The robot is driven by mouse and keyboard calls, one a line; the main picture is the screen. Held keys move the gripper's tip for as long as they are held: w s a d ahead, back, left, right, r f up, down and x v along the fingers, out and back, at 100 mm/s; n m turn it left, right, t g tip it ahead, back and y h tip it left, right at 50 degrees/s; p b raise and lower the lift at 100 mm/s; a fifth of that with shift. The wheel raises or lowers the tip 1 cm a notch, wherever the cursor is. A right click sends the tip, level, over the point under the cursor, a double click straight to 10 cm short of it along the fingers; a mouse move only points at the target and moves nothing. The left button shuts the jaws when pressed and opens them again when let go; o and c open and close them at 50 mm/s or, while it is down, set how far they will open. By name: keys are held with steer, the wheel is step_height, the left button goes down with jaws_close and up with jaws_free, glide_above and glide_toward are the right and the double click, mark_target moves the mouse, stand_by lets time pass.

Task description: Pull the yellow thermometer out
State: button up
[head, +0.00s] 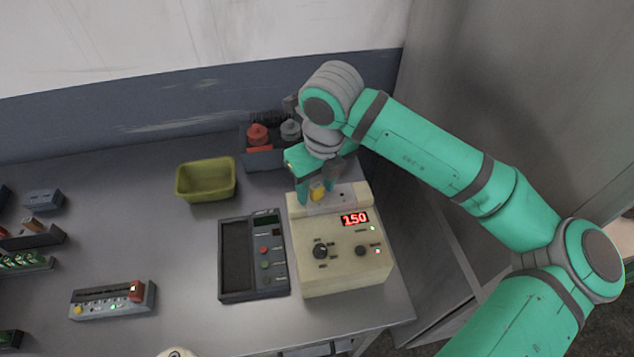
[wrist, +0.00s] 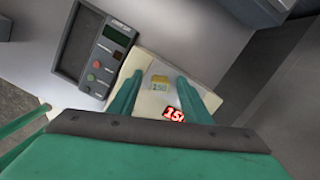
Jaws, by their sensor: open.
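The yellow thermometer (head: 317,191) stands in the top rear of a cream heating unit (head: 340,265) with a red 150 display. Only its small yellow head shows. My gripper (head: 316,195) is open and points down at the unit's top, one finger on each side of the thermometer. In the wrist view my gripper (wrist: 160,78) shows a gap between each finger and the thermometer. Whether the fingers reach down to its level is hard to tell.
A dark tray device (head: 252,257) stands close left of the unit. An olive bin (head: 206,180) sits behind it. A holder with red and grey knobs (head: 265,155) is at the back, near my wrist. A grey button box (head: 112,299) lies at left; the bench between is clear.

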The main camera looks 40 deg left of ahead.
jaws_close()
steer(key=c, duration=0.9)
jaws_free()
steer(key=shift+c, duration=0.2)
jaws_close()
steer(key=shift+r, duration=0.7)
steer(key=shift+r, duration=3.4)
